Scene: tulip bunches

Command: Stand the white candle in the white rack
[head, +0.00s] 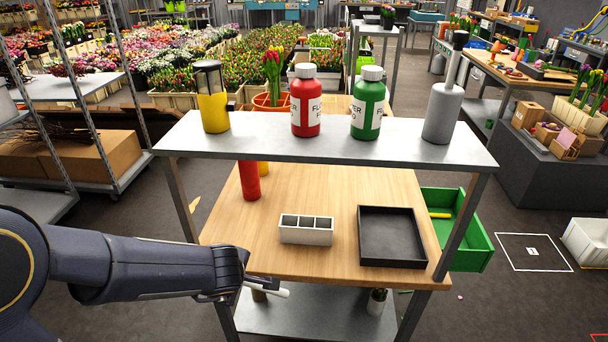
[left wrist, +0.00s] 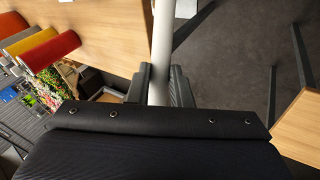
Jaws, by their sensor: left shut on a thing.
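My left gripper (head: 262,284) is shut on the white candle (head: 282,292), in front of the wooden table's near left edge in the head view. Much of the candle is hidden there by the gripper. In the left wrist view the candle (left wrist: 163,45) shows as a pale rod between the two fingers (left wrist: 160,85). The white rack (head: 306,236) stands on the wooden table, to the right of and beyond the gripper, apart from the candle. Its row of 3 compartments looks empty. My right gripper is not in view.
A black tray (head: 391,236) lies right of the rack. A red cylinder (head: 249,182) and a yellow one (head: 264,168) stand behind it. A grey shelf (head: 340,145) carrying bottles spans above the table's back. A green crate (head: 468,240) is at right. Table between gripper and rack is clear.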

